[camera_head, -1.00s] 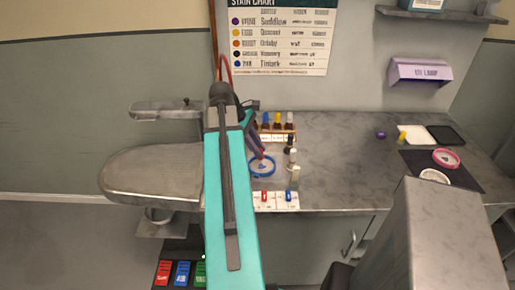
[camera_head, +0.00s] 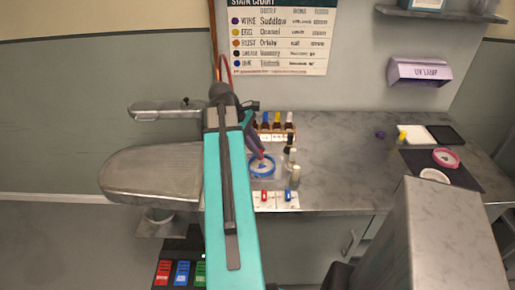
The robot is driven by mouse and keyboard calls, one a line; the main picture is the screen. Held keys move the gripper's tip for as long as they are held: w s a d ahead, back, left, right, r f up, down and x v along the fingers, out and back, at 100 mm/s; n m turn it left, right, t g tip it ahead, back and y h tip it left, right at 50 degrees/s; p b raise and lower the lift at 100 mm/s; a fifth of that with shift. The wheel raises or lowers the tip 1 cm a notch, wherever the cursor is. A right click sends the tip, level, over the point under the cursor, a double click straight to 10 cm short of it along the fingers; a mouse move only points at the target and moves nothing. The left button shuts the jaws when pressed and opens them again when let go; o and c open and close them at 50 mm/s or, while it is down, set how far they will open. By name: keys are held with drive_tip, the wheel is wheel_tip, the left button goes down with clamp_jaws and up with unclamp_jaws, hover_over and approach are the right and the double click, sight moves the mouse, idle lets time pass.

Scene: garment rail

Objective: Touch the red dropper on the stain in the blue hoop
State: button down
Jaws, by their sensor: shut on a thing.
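The blue hoop (camera_head: 251,171) lies on the grey counter, just right of my arm. It holds pale cloth with a small dark bluish stain (camera_head: 262,167) near its middle. My gripper (camera_head: 256,147) is over the far side of the hoop, partly hidden behind my teal arm. It is shut on a slim dark and reddish item, which looks like the red dropper (camera_head: 260,155). The dropper tilts down toward the stain. Its tip is at or just above the cloth; I cannot tell whether they touch.
A rack of bottles (camera_head: 277,137) stands behind the hoop, and small bottles (camera_head: 295,172) stand close at its right. A white card (camera_head: 276,201) with red and blue items lies in front. The middle counter is clear.

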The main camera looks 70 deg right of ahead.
drive_tip(key=shift+f, duration=0.35)
idle(0.5)
drive_tip(key=shift+r, duration=0.2)
idle(0.4)
drive_tip(key=shift+r+p, duration=3.25)
drive_tip(key=shift+r, duration=0.1)
drive_tip(key=shift+s, duration=0.1)
